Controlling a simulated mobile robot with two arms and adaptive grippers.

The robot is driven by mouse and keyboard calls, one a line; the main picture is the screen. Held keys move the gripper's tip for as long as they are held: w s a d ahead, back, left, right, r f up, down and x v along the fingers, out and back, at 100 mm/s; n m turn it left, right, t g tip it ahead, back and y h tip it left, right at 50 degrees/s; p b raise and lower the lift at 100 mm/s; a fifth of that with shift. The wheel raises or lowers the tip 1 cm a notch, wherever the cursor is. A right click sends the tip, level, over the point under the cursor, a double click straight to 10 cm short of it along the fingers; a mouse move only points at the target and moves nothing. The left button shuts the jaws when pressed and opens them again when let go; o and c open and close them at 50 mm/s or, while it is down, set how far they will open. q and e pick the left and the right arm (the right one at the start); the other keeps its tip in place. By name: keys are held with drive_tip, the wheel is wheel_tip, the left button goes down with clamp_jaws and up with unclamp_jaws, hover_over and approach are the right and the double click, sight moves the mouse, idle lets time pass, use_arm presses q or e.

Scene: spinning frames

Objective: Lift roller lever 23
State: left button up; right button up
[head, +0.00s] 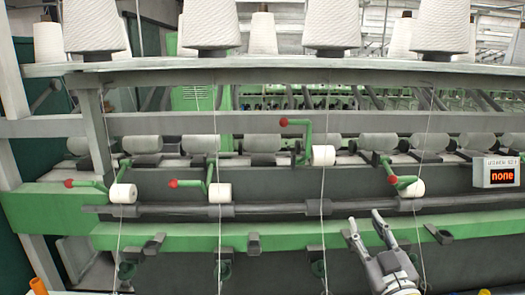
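Several green roller levers with red knobs sit along the spinning frame. One lever (101,187) is at the far left, one (200,186) left of centre, and one (401,182) at the right; these are low. Another lever (307,138) near the centre stands higher, its knob up by the grey rail. Each has a white roller beside it. I cannot read any lever numbers, so I cannot tell which is 23. My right gripper (364,219) is open and empty, below and left of the right lever, apart from it. My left gripper is out of view.
A small display (496,172) at the right reads "none" in orange. Large white yarn cones (331,25) stand on the shelf above. Thin yarns hang down in front of the levers. A green rail (190,238) with dark brackets runs below them.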

drive_tip(key=s+f+m+g+h, duration=0.1)
drive_tip(key=s+f+g, duration=0.25)
drive_tip(key=f, duration=0.35)
drive_tip(key=s+d+f+m+g+h, duration=0.1)
drive_tip(key=s+f+m+g, duration=0.15)
drive_tip(key=s+f, duration=0.4)
drive_tip(key=s+f+g+h, duration=0.1)
drive_tip(key=s+f+g, duration=0.2)
drive_tip(key=f, duration=0.6)
drive_tip(key=s+a+f+g, duration=0.1)
drive_tip(key=s+f+g, duration=0.2)
drive_tip(key=s, duration=0.3)
drive_tip(key=s+a+f+g+y, duration=0.1)
drive_tip(key=s+f+g, duration=0.15)
drive_tip(key=s, duration=0.35)
drive_tip(key=s+a+f+g, duration=0.1)
drive_tip(key=s+f+g, duration=0.25)
drive_tip(key=s, duration=0.35)
wheel_tip(320, 180, down, 32)
drive_tip(key=s+b, duration=0.1)
drive_tip(key=b, duration=0.3)
drive_tip(key=s+d+f+g+b, duration=0.1)
drive_tip(key=s+d+f+b, duration=0.2)
drive_tip(key=s+f, duration=1.4)
drive_tip(key=shift+f+n+g+b, duration=0.3)
drive_tip(key=shift+f+n+b, duration=0.15)
drive_tip(key=shift+f, duration=0.4)
